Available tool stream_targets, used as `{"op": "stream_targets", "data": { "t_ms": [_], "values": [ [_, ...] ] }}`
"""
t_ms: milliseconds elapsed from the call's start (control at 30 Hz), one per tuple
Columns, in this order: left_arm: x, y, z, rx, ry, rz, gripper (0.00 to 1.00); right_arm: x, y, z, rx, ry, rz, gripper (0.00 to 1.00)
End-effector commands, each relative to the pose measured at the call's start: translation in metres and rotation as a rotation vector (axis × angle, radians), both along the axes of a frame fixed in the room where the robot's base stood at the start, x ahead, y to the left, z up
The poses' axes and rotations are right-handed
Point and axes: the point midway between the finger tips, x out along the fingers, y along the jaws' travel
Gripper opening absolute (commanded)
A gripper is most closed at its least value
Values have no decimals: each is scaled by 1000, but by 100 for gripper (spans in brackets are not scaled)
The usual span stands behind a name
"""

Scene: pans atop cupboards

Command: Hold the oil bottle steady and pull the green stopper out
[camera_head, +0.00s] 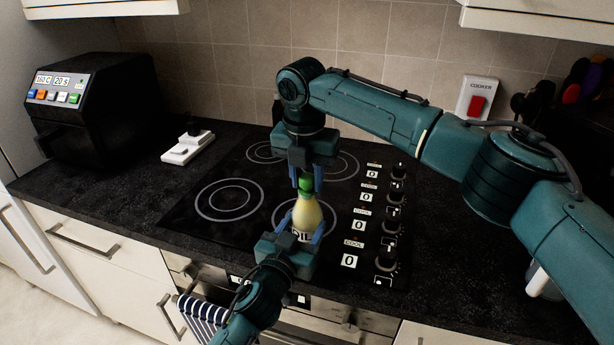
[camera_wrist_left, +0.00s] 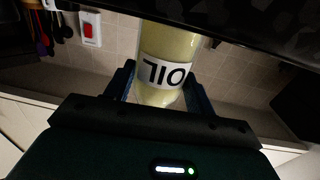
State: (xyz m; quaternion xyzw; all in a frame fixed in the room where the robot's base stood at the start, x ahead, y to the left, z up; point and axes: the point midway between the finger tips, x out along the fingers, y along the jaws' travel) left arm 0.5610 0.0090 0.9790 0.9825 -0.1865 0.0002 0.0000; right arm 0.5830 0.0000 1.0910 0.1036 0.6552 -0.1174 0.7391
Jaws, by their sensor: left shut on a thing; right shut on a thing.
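The oil bottle (camera_head: 307,214) stands upright over the front part of the hob, pale yellow with a white OIL label. My left gripper (camera_head: 298,240) is shut on its lower body from the front. In the left wrist view the bottle (camera_wrist_left: 168,45) appears upside down between the blue fingers of my left gripper (camera_wrist_left: 165,92). The green stopper (camera_head: 306,184) is at the top of the bottle neck, with no clear gap between them. My right gripper (camera_head: 306,180) comes from above and is shut on the stopper, its fingers hiding part of it.
The black hob (camera_head: 185,215) has ring markings and a row of knobs (camera_head: 387,260) on the right. A black appliance (camera_head: 95,105) and a white switch box (camera_head: 188,147) stand to the left. A striped towel (camera_head: 203,312) hangs in front. A red cooker switch (camera_head: 477,105) is on the wall.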

Motion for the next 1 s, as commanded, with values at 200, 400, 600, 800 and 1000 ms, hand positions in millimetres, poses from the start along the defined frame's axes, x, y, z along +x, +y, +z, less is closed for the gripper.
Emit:
{"op": "stream_targets", "data": {
  "t_ms": [200, 400, 600, 800, 1000],
  "values": [
    [0, 0, -1, 1, 2, 1, 25, 0, 0, 6, 2, -2, 0, 8],
    [0, 0, -1, 1, 2, 1, 25, 0, 0, 11, 0, -1, 0, 8],
    [0, 0, -1, 1, 2, 1, 25, 0, 0, 16, 1, -1, 0, 8],
    [0, 0, -1, 1, 2, 1, 25, 0, 0, 21, 1, -1, 0, 8],
    [0, 0, -1, 1, 2, 1, 25, 0, 0, 26, 1, -1, 0, 8]
  ]
}}
